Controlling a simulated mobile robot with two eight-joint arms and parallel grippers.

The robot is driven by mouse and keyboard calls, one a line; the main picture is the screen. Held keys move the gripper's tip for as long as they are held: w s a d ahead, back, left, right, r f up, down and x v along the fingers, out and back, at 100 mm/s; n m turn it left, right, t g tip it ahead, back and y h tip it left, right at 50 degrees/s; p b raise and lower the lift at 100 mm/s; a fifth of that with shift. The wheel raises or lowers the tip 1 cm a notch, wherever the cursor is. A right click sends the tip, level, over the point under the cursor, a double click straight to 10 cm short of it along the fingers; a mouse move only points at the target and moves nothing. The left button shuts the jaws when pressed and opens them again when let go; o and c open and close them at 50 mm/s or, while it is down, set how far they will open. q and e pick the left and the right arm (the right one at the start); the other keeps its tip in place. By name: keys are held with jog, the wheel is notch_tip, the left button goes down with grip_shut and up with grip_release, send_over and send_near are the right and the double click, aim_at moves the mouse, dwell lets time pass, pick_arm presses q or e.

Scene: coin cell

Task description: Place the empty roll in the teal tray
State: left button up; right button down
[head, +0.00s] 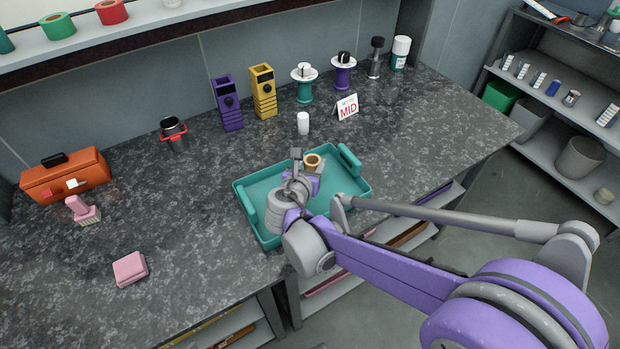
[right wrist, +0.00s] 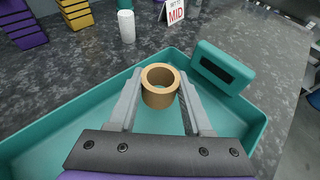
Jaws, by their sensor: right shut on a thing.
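The empty roll (right wrist: 159,99) is a short tan cardboard ring with an open hole. My right gripper (right wrist: 160,92) is shut on it, one finger on each side. In the right wrist view the roll is over the inside of the teal tray (right wrist: 40,150); I cannot tell if it touches the floor. In the head view the roll (head: 311,163) shows near the tray's far side, partly hidden by my right gripper (head: 305,172). The teal tray (head: 256,238) sits near the counter's front edge, with raised handles at both ends. My left gripper is not in view.
A white cylinder (head: 303,123) and a MID sign (head: 347,107) stand behind the tray. Purple (head: 227,104) and yellow (head: 263,92) devices and several spools stand along the wall. A pink block (head: 130,269) and an orange toolbox (head: 66,177) are at left.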

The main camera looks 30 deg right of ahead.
jog(key=shift+f+b, duration=0.55)
jog(key=shift+f, duration=1.6)
jog(key=shift+f, duration=0.2)
jog(key=shift+c, duration=1.6)
grip_release()
jog(key=shift+r, duration=0.15)
jog(key=shift+s+a+r, duration=0.15)
jog(key=shift+r, duration=0.05)
jog(key=p+v, duration=0.2)
jog(key=v, duration=0.9)
jog(key=shift+s+a+r, duration=0.1)
jog(key=shift+s+r, duration=0.05)
jog(key=shift+s, duration=0.05)
